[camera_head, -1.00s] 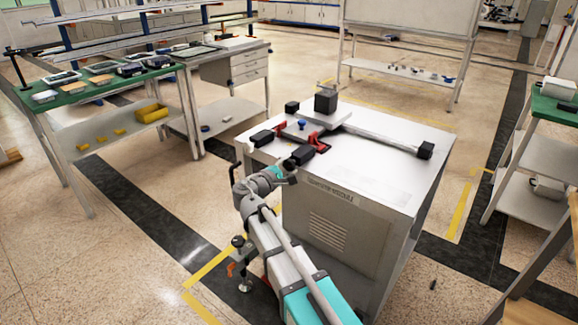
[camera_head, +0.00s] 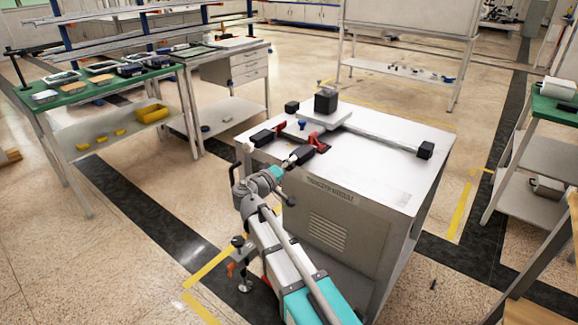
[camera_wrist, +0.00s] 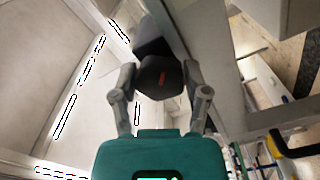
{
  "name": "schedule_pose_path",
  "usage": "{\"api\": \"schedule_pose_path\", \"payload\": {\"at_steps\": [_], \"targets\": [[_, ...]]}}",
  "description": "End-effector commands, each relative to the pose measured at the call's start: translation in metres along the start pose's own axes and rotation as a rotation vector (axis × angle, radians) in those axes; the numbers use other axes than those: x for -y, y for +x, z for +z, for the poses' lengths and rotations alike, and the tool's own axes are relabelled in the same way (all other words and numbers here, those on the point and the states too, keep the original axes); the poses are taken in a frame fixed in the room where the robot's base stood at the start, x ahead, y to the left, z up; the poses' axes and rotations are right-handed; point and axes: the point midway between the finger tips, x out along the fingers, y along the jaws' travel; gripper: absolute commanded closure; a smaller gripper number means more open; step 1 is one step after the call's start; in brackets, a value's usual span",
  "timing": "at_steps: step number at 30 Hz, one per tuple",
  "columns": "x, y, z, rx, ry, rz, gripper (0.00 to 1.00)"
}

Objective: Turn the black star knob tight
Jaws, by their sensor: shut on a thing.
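In the wrist view, my gripper (camera_wrist: 160,97) has its two grey fingers on either side of a black faceted piece with a red mark (camera_wrist: 161,76) and is shut on it. I cannot make out a star outline, so I cannot tell for sure that this is the star knob. In the head view, my gripper (camera_head: 291,163) is at the near edge of the white cabinet's top (camera_head: 375,170), close to a black block (camera_head: 318,142) beside a red clamp part (camera_head: 313,134). The fingertips are too small to make out there.
A light plate (camera_head: 340,117) with a black cube (camera_head: 326,102) lies on the cabinet top. A bar runs right to a black end block (camera_head: 426,150). Another black grip (camera_head: 262,138) is at the left edge. The cabinet top's right front is clear. A green-topped bench (camera_head: 110,82) stands left.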

Motion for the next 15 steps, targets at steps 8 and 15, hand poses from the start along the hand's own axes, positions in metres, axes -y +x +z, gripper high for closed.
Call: {"api": "schedule_pose_path", "payload": {"at_steps": [8, 15], "targets": [[-0.0004, 0.0008, 0.0021, 0.005, 0.262, 0.002, 0.88], [-0.0002, 0.0008, 0.0022, 0.006, 0.489, 0.002, 0.88]]}}
